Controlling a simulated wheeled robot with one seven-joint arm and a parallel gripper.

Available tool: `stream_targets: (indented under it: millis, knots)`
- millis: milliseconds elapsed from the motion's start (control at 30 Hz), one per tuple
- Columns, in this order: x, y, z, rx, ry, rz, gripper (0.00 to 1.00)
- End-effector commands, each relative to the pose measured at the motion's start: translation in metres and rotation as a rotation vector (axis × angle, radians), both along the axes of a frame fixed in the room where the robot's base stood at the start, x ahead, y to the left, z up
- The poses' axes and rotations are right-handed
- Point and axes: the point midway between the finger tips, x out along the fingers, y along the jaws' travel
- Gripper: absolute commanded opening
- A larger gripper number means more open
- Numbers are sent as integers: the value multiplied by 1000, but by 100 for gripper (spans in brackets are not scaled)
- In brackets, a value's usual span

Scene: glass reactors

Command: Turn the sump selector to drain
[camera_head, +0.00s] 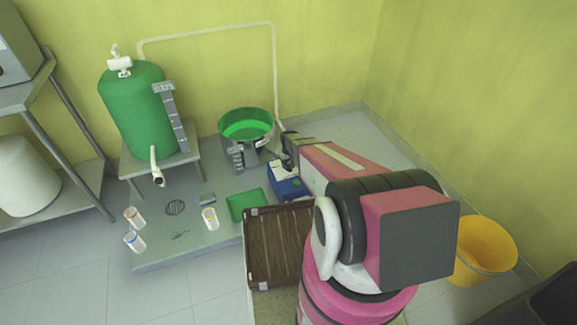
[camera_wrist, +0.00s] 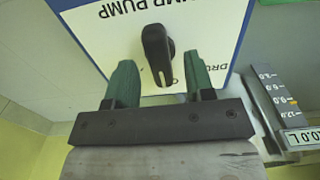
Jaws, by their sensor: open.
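The sump selector (camera_wrist: 155,48) is a black knob on a white, blue-edged panel (camera_wrist: 103,32), seen upside down in the wrist view. Part of "SUMP PUMP" shows on the panel. A partly hidden label at lower right starts with "DRU"; no drain label is readable. The knob's slotted end points down in the picture. My gripper (camera_wrist: 157,72) is open, with one green finger on each side of the knob's lower end and gaps showing at both sides. In the head view, the panel belongs to a small blue box (camera_head: 287,189), partly hidden behind my arm.
A green tub (camera_head: 246,116) with green liquid and a gauge (camera_head: 237,158) stands beside the box. A green drum (camera_head: 138,110) on a stand is at left. A green tray (camera_head: 248,206), brown crate (camera_head: 280,276), several small cups and a yellow bucket (camera_head: 485,250) are around.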

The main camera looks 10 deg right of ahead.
Motion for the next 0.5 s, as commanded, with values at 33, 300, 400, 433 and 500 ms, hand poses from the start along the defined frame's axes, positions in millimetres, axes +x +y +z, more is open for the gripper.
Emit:
stream_targets:
  millis: [33,300,400,433,500]
  knots:
    - [1,0,-5,0,0,0,49]
    - [-1,0,-12,0,0,0,49]
    - [-1,0,-12,0,0,0,49]
    - [0,0,-12,0,0,0,49]
    - [-1,0,-12,0,0,0,33]
